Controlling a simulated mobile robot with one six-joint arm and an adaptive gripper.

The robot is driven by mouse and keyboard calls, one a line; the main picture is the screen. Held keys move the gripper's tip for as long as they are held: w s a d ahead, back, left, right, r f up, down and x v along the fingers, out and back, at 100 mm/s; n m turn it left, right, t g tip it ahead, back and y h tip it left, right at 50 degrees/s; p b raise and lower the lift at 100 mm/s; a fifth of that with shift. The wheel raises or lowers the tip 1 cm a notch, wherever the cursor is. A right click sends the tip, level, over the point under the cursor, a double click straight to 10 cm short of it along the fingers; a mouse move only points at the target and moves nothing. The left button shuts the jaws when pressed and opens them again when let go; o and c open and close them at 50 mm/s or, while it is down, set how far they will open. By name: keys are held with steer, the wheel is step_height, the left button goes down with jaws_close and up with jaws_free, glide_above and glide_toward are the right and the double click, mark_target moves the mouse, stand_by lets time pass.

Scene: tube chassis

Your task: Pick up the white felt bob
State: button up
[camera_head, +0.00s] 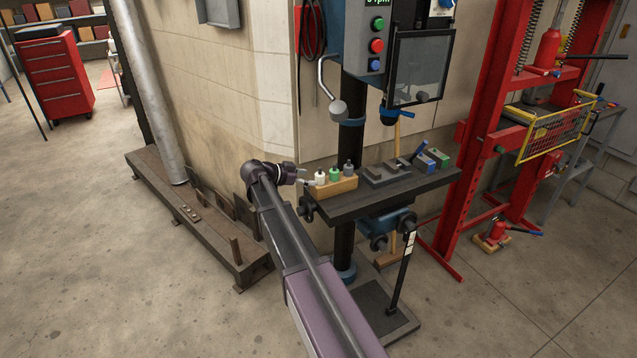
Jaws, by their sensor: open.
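The white felt bob (320,178) stands upright at the left end of a small wooden rack (338,189) on the drill press table. A green bob (334,174) and a grey bob (348,168) stand beside it in the same rack. My gripper (304,176) is just left of the white bob, pointing right at about its height. Its fingers are open. They look small here, and I cannot tell whether they touch the bob.
The dark drill press table (385,199) also bears a grey vise (386,173) and blue and green boxes (431,158) at its right. A wall (220,100) stands behind. A red press frame (490,130) is at the right. A steel beam (190,215) lies on the left floor.

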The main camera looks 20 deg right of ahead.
mark_target(320, 178)
steer(key=b+x, duration=0.1)
steer(key=x, duration=0.3)
steer(key=shift+w+f+b, duration=0.15)
steer(key=shift+w+b, duration=0.1)
steer(key=shift+b, duration=0.15)
steer(key=shift+d+f, duration=0.1)
steer(key=shift+d, duration=0.45)
steer(key=shift+c, duration=0.2)
jaws_close()
